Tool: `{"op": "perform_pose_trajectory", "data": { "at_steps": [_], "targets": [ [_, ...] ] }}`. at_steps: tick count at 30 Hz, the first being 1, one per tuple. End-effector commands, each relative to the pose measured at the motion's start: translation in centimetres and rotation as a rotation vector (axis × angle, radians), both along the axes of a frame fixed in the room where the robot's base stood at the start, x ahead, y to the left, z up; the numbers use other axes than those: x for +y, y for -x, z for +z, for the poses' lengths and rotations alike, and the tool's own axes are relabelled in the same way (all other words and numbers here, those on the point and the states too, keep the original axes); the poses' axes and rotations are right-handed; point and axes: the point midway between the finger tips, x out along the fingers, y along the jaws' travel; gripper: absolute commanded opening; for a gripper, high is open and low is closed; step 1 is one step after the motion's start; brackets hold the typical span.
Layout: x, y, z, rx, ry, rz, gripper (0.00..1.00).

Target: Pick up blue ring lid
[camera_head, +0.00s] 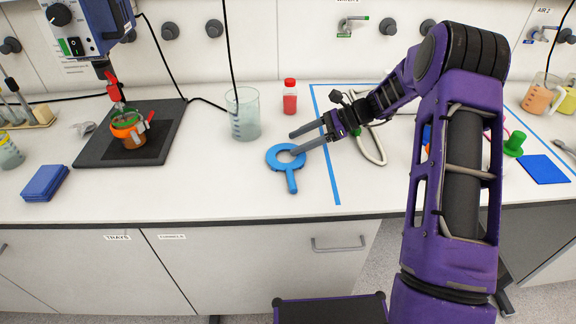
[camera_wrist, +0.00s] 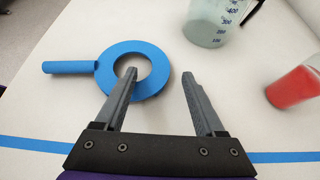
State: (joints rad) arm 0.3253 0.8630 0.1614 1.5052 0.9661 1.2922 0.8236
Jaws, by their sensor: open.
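The blue ring lid (camera_head: 292,181) lies flat on the white bench, left of the blue tape line, with its handle toward the front edge. In the wrist view the ring lid (camera_wrist: 155,70) is at upper left, its handle pointing left. My gripper (camera_head: 295,143) is open and empty, its fingers over or beside the ring. In the wrist view my gripper (camera_wrist: 160,75) has its left fingertip appearing over the ring's hole and its right fingertip outside the ring. I cannot tell how high the fingertips are above the lid.
A clear beaker (camera_head: 243,115) stands behind and left of the lid, and a red-filled bottle (camera_head: 290,97) stands further back. Blue tape (camera_head: 325,150) marks the bench to the right. A dark mat (camera_head: 92,148) with an orange jar (camera_head: 130,132) is at left.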

Motion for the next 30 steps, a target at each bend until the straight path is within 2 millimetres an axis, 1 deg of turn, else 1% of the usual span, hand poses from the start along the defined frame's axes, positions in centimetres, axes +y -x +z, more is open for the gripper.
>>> {"op": "perform_pose_trajectory", "data": {
  "at_steps": [1, 3, 9, 11, 12, 17, 21, 22, 30],
  "targets": [
    [0.64, 0.02, -0.42, 0.0, 0.001, 0.001, 0.71],
    [1.14, 0.03, -0.68, 0.0, 0.001, 0.001, 0.71],
    [1.25, 0.0, -0.72, 0.0, 0.0, -0.001, 0.71],
    [1.24, 0.0, -0.71, 0.0, 0.0, -0.001, 0.62],
    [1.23, 0.0, -0.71, 0.0, 0.0, -0.001, 0.55],
    [1.22, -0.01, -0.7, 0.0, 0.001, -0.001, 0.26],
    [1.2, 0.0, -0.72, 0.0, 0.001, -0.001, 0.01],
    [1.21, 0.0, -0.73, 0.0, 0.001, -0.001, 0.0],
    [1.19, 0.01, -0.75, 0.0, 0.001, -0.001, 0.0]
  ]
}}
